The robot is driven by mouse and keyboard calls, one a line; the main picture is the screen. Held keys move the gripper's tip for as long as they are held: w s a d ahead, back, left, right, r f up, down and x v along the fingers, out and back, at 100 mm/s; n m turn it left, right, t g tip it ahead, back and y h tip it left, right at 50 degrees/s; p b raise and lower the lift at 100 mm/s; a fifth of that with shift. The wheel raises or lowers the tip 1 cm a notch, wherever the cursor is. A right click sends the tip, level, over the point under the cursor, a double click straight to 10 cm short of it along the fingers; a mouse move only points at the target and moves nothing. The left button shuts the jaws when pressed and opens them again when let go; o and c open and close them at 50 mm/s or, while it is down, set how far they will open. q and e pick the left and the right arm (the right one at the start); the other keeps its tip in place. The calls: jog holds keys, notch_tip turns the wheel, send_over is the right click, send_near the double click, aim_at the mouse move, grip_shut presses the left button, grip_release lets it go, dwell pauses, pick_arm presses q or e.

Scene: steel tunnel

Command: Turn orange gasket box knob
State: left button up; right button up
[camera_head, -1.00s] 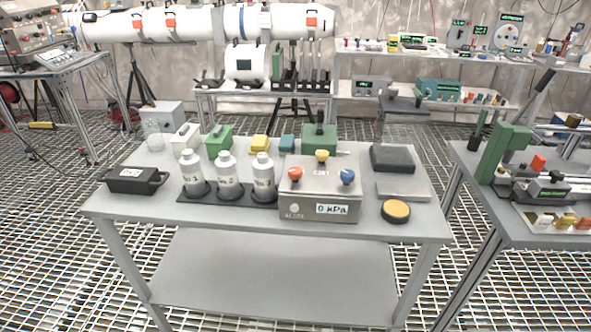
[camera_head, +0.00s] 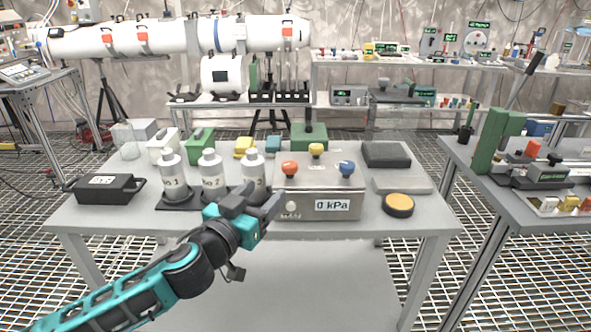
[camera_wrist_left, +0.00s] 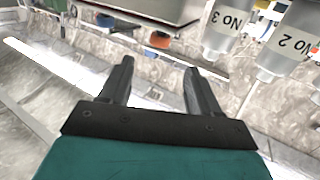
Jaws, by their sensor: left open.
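The grey gasket box (camera_head: 335,205) with a "0 kPa" display sits at the front middle of the table. On its top are an orange knob (camera_head: 289,168) at the left, a yellow knob (camera_head: 316,149) at the back and a blue knob (camera_head: 346,168) at the right. My left gripper (camera_head: 262,202) is open and empty, in front of the box's left front corner, below and apart from the orange knob. In the left wrist view, the open fingers (camera_wrist_left: 158,68) have nothing between them. My right gripper is not in view.
Several white bottles (camera_head: 212,174) stand on a dark tray just left of the box. A black case (camera_head: 104,189) lies at the table's left end. An orange-topped puck (camera_head: 398,204) and a grey plate lie to the right. A green block with a black handle (camera_head: 308,135) stands behind.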

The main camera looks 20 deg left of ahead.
aim_at(286, 170)
pick_arm(q)
jog(key=w, duration=0.3)
jog(key=w+d, duration=0.1)
jog(key=w, duration=0.3)
jog(key=w+d, duration=0.1)
jog(key=w, duration=0.3)
jog(key=shift+w, duration=0.4)
jog(key=shift+c, duration=0.4)
jog(key=c, duration=0.9)
jog(key=shift+o, duration=0.2)
jog(key=shift+d+f+y, duration=0.1)
jog(key=shift+y, duration=0.2)
